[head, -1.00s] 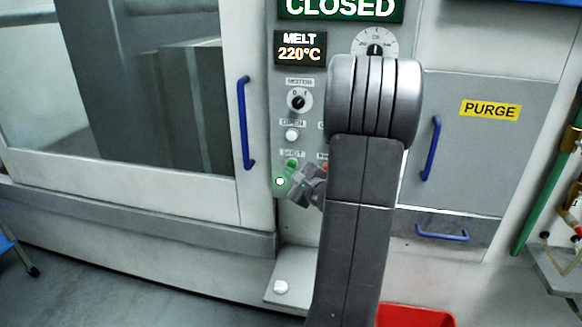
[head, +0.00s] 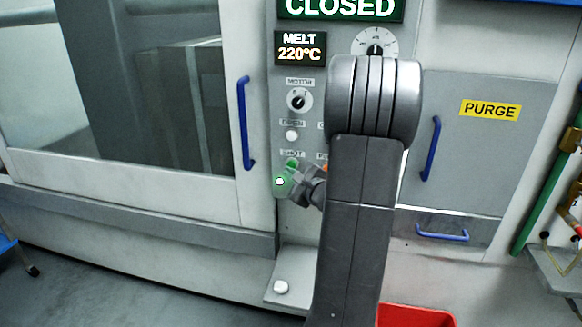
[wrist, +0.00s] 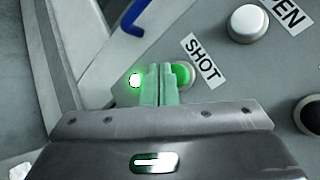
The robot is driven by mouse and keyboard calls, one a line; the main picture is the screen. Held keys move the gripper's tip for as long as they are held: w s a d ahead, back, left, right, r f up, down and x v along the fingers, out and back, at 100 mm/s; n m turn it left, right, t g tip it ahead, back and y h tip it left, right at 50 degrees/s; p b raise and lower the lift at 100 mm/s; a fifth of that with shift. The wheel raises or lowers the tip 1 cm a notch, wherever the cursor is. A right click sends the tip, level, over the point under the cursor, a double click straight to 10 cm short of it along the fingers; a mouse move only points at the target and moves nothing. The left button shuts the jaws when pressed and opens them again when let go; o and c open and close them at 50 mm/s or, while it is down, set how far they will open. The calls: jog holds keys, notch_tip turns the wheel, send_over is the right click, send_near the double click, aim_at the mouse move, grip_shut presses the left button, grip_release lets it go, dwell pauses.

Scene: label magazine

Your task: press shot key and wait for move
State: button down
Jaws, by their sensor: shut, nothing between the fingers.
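The green SHOT key (head: 292,162) sits low on the grey control panel, under its SHOT label. It also shows in the wrist view (wrist: 184,73), partly hidden behind the fingers. My gripper (head: 292,174) is shut and empty, with its fingertips at the key. In the wrist view its closed fingers (wrist: 159,72) overlap the key's left side; I cannot tell whether they touch it. A small lit green-white lamp (wrist: 135,80) shows just left of the fingers, and in the head view the lamp (head: 280,181) is below the key.
A white OPEN button (head: 292,134) and the MOTOR knob (head: 299,101) are above the key. Signs read CLOSED (head: 340,8) and MELT 220°C (head: 300,47). The door's blue handle (head: 246,123) is at left. My arm hides part of the panel's right side.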

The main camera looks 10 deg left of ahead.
jog(key=shift+w+b, duration=0.3)
jog(key=shift+w, duration=0.15)
jog(key=shift+w, duration=0.4)
dwell(0.8)
jog(key=shift+s, duration=0.1)
jog(key=shift+s+b, duration=0.7)
jog(key=shift+s, duration=0.05)
jog(key=shift+s, duration=0.1)
jog(key=s+b, duration=0.2)
jog(key=s, duration=0.2)
jog(key=shift+s, duration=0.4)
